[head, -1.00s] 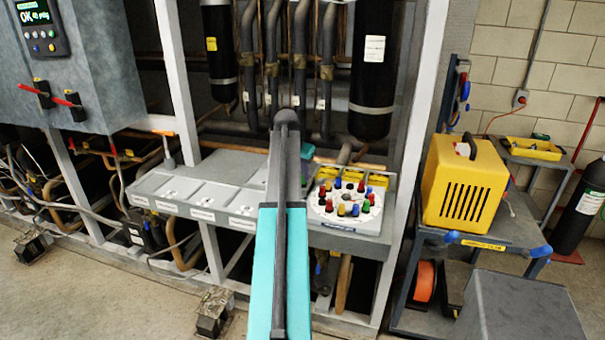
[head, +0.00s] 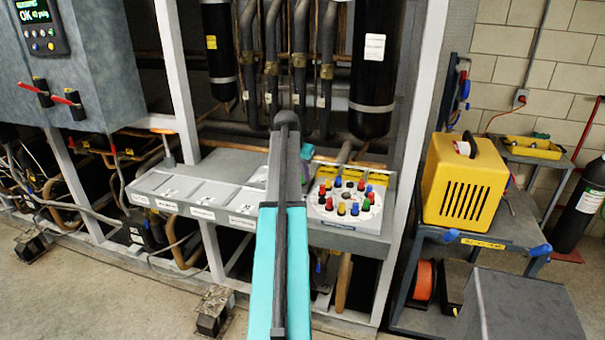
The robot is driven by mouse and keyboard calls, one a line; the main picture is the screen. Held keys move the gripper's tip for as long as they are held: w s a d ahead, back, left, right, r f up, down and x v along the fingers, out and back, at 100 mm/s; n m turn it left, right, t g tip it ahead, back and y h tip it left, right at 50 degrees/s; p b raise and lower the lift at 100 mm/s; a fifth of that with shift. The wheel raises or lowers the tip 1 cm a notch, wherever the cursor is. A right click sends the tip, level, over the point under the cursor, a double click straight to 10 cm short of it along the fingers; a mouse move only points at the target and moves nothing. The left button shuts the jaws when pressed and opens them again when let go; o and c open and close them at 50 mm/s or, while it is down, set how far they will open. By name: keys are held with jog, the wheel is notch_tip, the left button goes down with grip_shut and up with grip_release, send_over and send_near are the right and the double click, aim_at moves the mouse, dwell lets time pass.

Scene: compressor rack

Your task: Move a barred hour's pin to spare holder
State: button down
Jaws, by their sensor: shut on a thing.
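A round white dial (head: 347,197) ringed with red, blue, yellow, green and black pins (head: 341,209) sits on the right part of the grey shelf. The hour marks and which hours are barred are too small to read. Several pale labelled panels (head: 209,195) lie along the shelf to the left of the dial; I cannot tell which part is the spare holder. My teal and dark arm rises across the middle and hides the shelf left of the dial. A small teal piece of mine shows just behind it. My gripper and anything in it are hidden behind the arm.
White uprights (head: 176,80) frame the shelf, with dark pipes and a black cylinder (head: 374,70) behind it. A grey control box (head: 95,75) hangs at upper left. A yellow machine (head: 465,185) stands on a cart at right.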

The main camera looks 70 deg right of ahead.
jog(key=c, duration=1.6)
grip_release()
jog(key=shift+r, duration=0.1)
jog(key=shift+b+v, duration=1.4)
jog(key=shift+v, duration=5.45)
